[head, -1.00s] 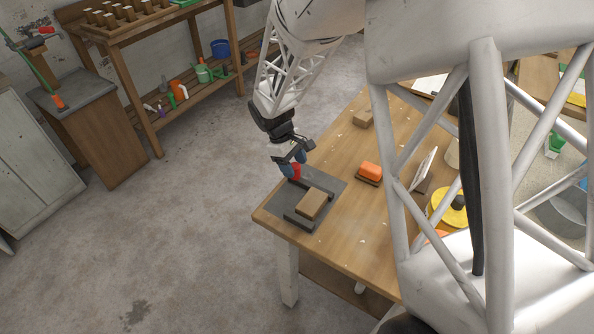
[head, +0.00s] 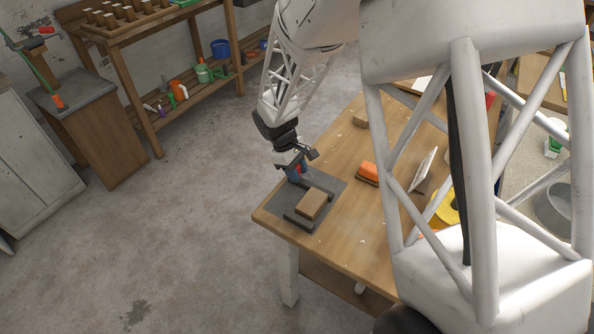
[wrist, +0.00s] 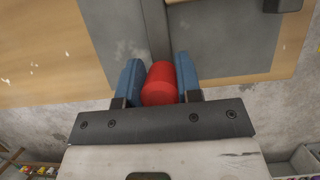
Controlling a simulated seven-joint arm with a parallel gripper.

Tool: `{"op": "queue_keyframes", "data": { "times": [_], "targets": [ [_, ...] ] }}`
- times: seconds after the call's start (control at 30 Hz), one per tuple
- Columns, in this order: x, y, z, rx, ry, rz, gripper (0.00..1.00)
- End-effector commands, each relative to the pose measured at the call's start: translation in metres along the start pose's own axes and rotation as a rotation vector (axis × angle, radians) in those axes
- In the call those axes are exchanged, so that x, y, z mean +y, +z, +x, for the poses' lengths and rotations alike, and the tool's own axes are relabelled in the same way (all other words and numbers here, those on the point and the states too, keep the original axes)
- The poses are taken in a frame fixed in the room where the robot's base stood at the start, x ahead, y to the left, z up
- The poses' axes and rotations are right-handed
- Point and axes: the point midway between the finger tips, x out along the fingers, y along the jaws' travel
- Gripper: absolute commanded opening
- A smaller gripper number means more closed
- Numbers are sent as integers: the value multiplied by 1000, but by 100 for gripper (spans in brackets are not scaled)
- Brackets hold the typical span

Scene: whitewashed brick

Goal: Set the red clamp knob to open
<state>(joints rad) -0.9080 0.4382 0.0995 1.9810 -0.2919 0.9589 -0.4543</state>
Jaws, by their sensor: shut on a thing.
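The red clamp knob (wrist: 160,84) shows in the wrist view between the two blue fingers of my gripper (wrist: 158,72), which is shut on it. In the head view my gripper (head: 297,172) is over the far left part of the clamp's dark grey base plate (head: 335,187), and only a little red of the knob shows there. A brown block (head: 311,204) lies within the dark clamp frame, nearer the front of the plate. The fingers and wrist hide most of the knob in the head view. I cannot read any markings for its setting.
The clamp stands at the near left corner of a wooden table (head: 335,254). An orange item (head: 368,169) on a dark base and a tilted white panel (head: 424,170) stand to its right. Another brown block (head: 361,118) lies further back. Bare wood separates them.

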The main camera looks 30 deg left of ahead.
Motion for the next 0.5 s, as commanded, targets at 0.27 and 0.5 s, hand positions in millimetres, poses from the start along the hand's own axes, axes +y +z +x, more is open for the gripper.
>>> {"op": "queue_keyframes", "data": {
  "times": [0.27, 0.5],
  "targets": [
    [6, 0, 0, 0, 0, 1, 0],
    [42, 0, 0, 0, -1, 3, 0]
  ]
}}
